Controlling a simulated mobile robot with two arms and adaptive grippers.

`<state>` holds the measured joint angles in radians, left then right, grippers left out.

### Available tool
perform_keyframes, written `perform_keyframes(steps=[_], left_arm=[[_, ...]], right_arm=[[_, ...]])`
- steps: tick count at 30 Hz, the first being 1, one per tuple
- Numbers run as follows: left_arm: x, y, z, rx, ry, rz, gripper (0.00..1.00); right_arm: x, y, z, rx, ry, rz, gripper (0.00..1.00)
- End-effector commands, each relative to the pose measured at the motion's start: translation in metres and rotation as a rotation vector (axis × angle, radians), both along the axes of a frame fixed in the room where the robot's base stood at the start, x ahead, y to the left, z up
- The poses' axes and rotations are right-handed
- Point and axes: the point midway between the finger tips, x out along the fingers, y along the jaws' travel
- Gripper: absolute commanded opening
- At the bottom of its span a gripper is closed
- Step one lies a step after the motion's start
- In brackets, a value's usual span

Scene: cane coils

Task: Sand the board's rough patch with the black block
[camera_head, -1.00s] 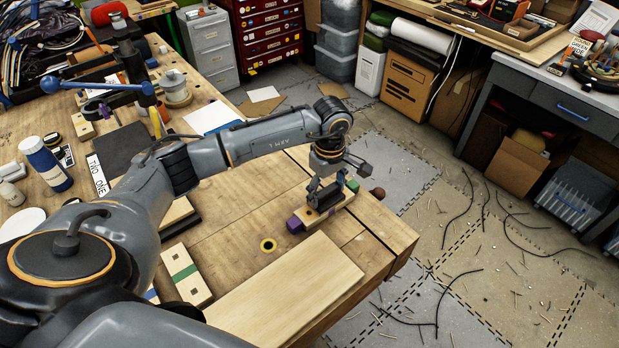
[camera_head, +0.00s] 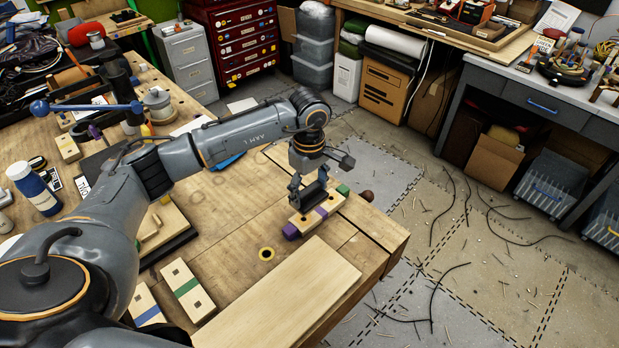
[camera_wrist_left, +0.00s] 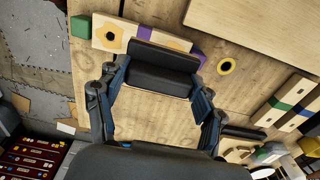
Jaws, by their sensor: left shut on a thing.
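My left gripper (camera_head: 311,196) is shut on the black block (camera_wrist_left: 163,72), which sits between its two fingers in the left wrist view. In the head view the block (camera_head: 313,193) is at the far edge of a wooden bar (camera_head: 305,222) with purple and green parts. I cannot tell whether it touches the bar. The bar (camera_wrist_left: 172,40) is partly hidden by the block in the wrist view. A plain pale board (camera_head: 285,298) lies in front, clear of the gripper. I cannot make out a rough patch on it. My right gripper is not in view.
Striped wooden pieces (camera_head: 187,289) lie at the front left. A blue and white bottle (camera_head: 34,188) stands far left. The bench's right edge (camera_head: 404,243) is close; bare bench (camera_head: 235,225) lies left of the gripper.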

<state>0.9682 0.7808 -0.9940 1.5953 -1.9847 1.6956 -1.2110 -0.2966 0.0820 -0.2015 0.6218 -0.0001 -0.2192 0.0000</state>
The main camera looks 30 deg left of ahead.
Motion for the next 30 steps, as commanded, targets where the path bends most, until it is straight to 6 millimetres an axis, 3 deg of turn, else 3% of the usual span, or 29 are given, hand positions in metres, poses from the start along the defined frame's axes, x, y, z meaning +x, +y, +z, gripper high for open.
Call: perform_keyframes(steps=[9,26,30], left_arm=[[0.0,0.001,0.025,0.001,0.0,0.007,0.43],[-0.001,0.0,0.024,0.0,-0.001,0.0,0.43],[-0.013,-0.013,0.024,-0.005,-0.008,-0.136,0.43]], right_arm=[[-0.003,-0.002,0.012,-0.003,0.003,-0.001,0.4],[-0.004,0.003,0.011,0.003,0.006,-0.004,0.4],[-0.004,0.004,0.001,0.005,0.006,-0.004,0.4]])
